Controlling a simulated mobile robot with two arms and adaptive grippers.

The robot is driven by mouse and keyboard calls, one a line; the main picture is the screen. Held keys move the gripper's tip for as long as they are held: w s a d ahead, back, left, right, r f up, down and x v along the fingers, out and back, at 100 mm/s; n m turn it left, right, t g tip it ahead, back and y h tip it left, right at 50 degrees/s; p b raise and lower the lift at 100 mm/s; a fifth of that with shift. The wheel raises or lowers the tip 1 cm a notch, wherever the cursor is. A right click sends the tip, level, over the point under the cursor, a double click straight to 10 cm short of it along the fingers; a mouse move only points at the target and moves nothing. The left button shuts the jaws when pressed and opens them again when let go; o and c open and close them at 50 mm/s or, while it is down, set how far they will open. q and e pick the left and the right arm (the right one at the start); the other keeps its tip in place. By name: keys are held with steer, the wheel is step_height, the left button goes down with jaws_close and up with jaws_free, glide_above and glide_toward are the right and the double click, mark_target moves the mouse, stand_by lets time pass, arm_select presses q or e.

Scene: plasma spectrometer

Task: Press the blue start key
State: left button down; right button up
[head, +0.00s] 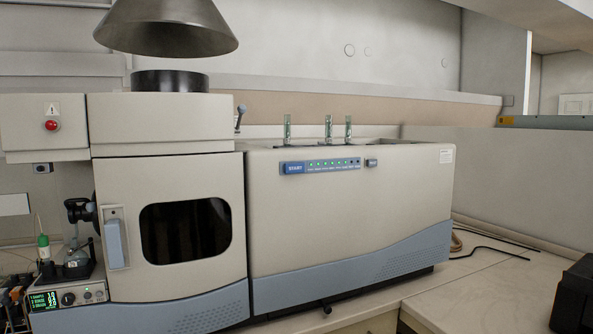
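The blue start key (295,169) is at the left end of a dark blue control strip on the front of the beige spectrometer (350,215). It carries light lettering that reads START. A row of small green lights (330,163) runs to the right of it on the strip. Neither of my grippers is in view, and nothing covers the start key.
A door with a dark window (186,231) and a blue handle (115,243) is left of the key. A red button (51,125) is at upper left. A metal hood (167,28) hangs above. Glass tubes (328,127) stand on top. A black object (574,295) sits lower right.

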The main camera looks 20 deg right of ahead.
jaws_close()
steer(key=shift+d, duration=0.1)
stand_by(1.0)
